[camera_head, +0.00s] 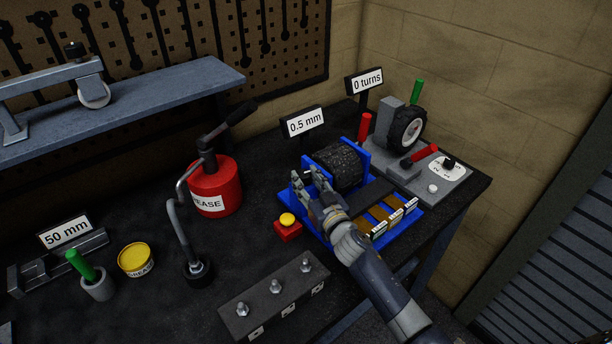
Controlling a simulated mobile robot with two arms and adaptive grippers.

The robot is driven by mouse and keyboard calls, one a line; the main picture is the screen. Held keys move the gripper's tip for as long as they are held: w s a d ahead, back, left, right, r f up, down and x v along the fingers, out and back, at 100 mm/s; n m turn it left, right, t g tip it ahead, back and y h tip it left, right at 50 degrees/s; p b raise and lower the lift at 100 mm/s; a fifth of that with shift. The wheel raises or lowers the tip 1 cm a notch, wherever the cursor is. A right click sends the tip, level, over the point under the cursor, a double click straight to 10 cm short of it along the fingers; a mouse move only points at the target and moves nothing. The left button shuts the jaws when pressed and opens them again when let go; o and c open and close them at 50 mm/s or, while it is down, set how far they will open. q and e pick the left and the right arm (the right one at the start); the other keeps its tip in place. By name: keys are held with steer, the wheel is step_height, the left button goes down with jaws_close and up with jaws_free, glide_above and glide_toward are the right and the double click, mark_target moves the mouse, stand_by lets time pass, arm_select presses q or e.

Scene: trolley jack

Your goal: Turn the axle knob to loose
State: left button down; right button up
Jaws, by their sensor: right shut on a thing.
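My right gripper (309,176) reaches in from the lower right to the near left side of the blue stand (402,222). It is shut on what looks like the axle knob at the end of the roller's axle. The fingers hide most of the knob, so its setting cannot be read. The dark, rough roller (342,164) sits between the stand's blue uprights. A sign reading "0.5 mm" (305,122) stands behind it. My left gripper is not in view.
A red grease can (213,187), a yellow tin (135,259) and a bolt block (275,298) stand to the left and front. A red box with a yellow button (287,220) is close to my gripper. A wheel fixture (406,130) and a dial plate (439,172) stand right.

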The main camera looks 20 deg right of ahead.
steer(key=shift+w+r+y, duration=0.1)
steer(key=shift+r+y, duration=0.05)
steer(key=shift+y, duration=0.15)
steer(key=o, duration=0.7)
steer(key=shift+o, duration=0.5)
